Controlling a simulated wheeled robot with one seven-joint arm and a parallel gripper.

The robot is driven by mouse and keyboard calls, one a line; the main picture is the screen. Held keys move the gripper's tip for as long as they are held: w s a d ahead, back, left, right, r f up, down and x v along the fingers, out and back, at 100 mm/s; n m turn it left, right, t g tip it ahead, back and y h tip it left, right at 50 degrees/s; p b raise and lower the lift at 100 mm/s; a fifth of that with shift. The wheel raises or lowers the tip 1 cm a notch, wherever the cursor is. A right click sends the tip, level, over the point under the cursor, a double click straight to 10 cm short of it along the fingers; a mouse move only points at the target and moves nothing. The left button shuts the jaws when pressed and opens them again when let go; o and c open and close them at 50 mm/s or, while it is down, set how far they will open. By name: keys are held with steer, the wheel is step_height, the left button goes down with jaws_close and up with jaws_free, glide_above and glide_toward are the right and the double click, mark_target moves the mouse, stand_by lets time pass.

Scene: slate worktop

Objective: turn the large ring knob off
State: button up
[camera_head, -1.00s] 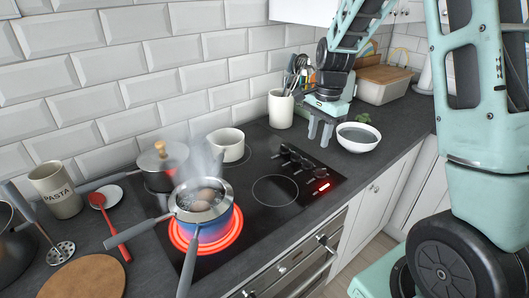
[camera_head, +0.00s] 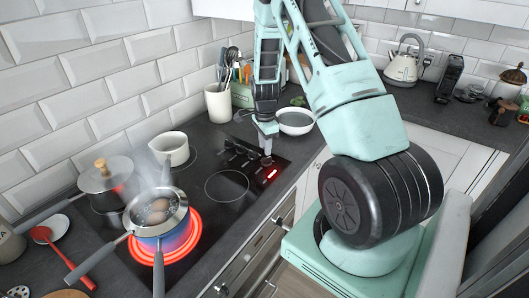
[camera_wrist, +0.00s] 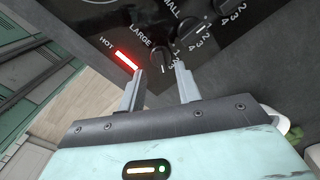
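The large ring knob (camera_wrist: 160,58), a dark knob labelled LARGE, shows in the wrist view just beyond my fingertips. My gripper (camera_wrist: 160,70) is open, with one finger to each side of the knob's line and nothing visibly held between them. In the head view my gripper (camera_head: 266,150) points down at the control end of the black hob, and its fingers hide part of the knobs. The large ring (camera_head: 196,226) glows red. A steaming pan with eggs (camera_head: 158,214) stands on it. A red HOT light (camera_wrist: 126,60) is lit beside the knob.
Other knobs (camera_wrist: 187,32) sit close beside the large one. A white bowl (camera_head: 296,122) stands just behind my gripper, and a utensil crock (camera_head: 218,104) stands to its left. A lidded pot (camera_head: 105,180) and a white pot (camera_head: 171,149) are on the hob's far side.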

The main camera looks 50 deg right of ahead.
mark_target(265, 158)
steer(key=shift+f+p, duration=0.55)
steer(key=shift+f, duration=1.9)
jaws_close()
